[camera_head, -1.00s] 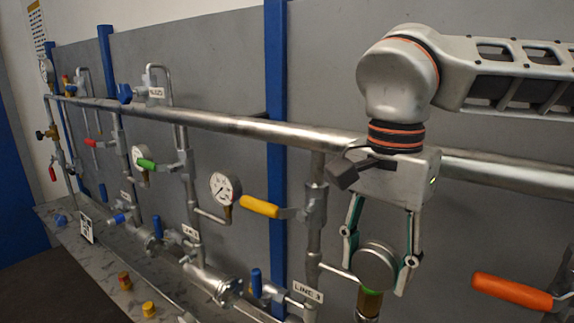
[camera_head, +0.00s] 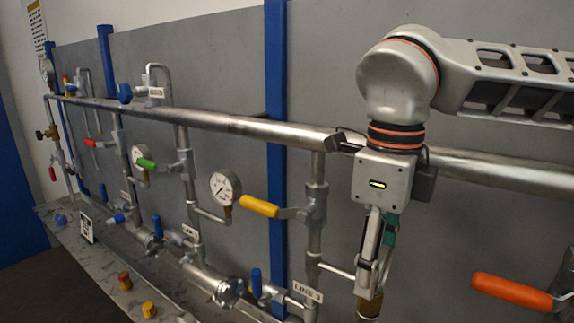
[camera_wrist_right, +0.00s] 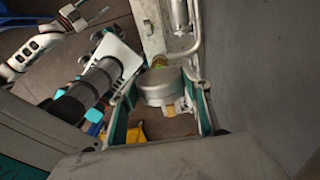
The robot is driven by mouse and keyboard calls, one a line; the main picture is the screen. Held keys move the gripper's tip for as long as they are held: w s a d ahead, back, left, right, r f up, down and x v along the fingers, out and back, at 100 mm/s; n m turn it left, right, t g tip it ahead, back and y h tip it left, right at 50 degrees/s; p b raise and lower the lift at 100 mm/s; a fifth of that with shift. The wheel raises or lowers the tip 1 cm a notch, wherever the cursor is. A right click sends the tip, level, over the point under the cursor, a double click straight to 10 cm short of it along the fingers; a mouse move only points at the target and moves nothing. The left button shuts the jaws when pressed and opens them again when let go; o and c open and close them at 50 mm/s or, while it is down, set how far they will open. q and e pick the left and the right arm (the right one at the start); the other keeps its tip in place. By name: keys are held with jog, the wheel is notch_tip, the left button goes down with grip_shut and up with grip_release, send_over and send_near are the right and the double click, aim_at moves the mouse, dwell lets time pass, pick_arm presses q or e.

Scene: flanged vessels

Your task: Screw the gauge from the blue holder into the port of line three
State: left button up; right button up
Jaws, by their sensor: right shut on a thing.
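My right gripper (camera_head: 368,278) is shut on the gauge, whose round silver body (camera_wrist_right: 160,88) sits between the two fingers in the right wrist view. In the head view the fingers are edge-on and hide most of the gauge. A brass fitting (camera_head: 370,304) shows just below the fingertips, at the end of the side pipe (camera_head: 338,271) of line three, marked by its label (camera_head: 307,291). The gauge is over this fitting; I cannot tell how far its thread is in. A small slotted arm at the wrist view's upper left seems mine; its gripper (camera_wrist_right: 72,14) is too small to judge.
A yellow lever (camera_head: 259,206) stands left of my right gripper and an orange lever (camera_head: 512,291) to its right. The long horizontal pipe (camera_head: 240,125) passes behind my wrist. Another gauge (camera_head: 224,188) sits on the neighbouring line.

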jog(key=m, duration=0.2)
jog(key=shift+m, duration=0.3)
jog(key=o, duration=1.4)
jog(key=shift+o, duration=0.2)
notch_tip(320, 180, up, 12)
